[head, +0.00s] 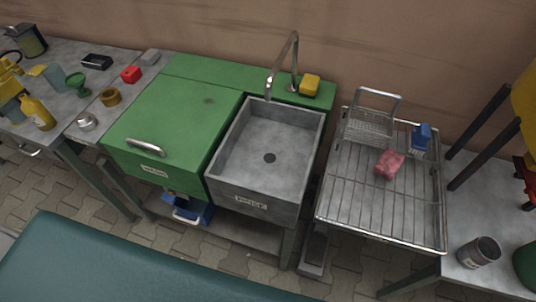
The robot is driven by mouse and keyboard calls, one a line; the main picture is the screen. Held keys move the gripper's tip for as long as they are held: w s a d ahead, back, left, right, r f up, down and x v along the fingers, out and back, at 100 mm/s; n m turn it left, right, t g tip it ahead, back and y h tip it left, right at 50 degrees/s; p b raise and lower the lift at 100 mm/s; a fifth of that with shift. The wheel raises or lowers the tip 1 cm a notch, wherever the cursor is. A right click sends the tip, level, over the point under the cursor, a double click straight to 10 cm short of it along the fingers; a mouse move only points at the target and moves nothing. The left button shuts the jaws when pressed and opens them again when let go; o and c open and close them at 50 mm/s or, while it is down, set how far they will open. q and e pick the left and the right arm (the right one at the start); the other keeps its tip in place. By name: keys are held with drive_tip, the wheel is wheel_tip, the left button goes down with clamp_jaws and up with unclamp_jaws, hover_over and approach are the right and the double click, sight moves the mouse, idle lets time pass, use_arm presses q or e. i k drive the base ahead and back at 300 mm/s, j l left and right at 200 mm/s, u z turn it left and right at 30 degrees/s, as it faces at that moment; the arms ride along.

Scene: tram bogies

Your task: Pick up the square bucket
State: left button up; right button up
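A blue, box-shaped container with a pale handle (190,211) sits low under the green cabinet, at the lower shelf. It looks most like the square bucket, but the cabinet above hides part of it, so I cannot be sure. Neither of my grippers shows in the head view.
Above it are the green cabinet (178,115) and grey sink (265,150) with a tall tap (284,65). A wire rack (350,205) stands right, holding a pink lump (389,164) and blue item (421,137). A cluttered bench (75,55) is left. A teal surface (110,265) fills the lower left.

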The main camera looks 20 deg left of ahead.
sight(195, 211)
drive_tip(key=u, duration=1.4)
